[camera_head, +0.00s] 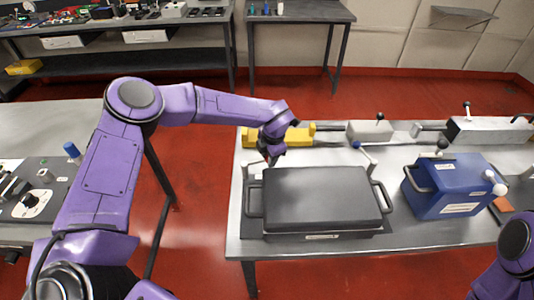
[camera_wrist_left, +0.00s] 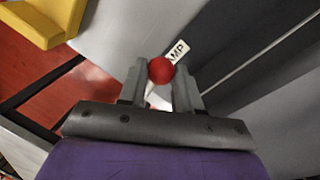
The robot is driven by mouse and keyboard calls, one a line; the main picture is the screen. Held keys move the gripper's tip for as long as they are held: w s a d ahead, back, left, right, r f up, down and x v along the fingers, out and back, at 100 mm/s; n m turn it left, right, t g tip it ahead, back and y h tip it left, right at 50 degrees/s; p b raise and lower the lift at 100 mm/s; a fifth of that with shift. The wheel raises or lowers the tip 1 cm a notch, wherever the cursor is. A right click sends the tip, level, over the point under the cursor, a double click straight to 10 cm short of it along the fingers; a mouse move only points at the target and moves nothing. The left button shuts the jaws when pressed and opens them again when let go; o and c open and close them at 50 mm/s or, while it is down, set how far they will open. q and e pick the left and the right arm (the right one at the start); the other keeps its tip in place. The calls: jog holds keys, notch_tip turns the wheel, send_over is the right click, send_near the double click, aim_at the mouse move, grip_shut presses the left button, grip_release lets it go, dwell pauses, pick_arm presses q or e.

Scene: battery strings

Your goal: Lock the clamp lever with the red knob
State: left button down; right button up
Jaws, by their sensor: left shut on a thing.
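The red knob (camera_wrist_left: 161,69) of the clamp lever shows between the two fingers of my left gripper (camera_wrist_left: 160,82) in the left wrist view. The fingers are shut on the knob. A white label (camera_wrist_left: 178,50) with letters ending in "AMP" is just beyond it. In the head view my left gripper (camera_head: 271,157) reaches down at the back left corner of the dark grey case (camera_head: 322,200), hiding the knob and most of the lever. My right gripper is outside the view.
A yellow block (camera_head: 301,135) lies behind the case on the steel table (camera_head: 240,232). Grey units line the table's back. Red floor is open to the left.

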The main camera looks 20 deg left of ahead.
pick_arm(q)
jog(key=shift+s+d+f, duration=0.15)
jog(key=shift+s, duration=0.1)
jog(key=c, duration=1.1)
grip_release()
jog(key=o, duration=0.3)
jog(key=shift+w, duration=0.15)
jog(key=r, duration=0.3)
jog(key=d+r+b, duration=0.1)
jog(key=r, duration=0.3)
jog(key=s+r+b, duration=0.1)
jog(key=r, duration=0.2)
jog(key=shift+d+r, duration=0.2)
jog(key=shift+d, duration=0.1)
jog(key=shift+c, duration=0.2)
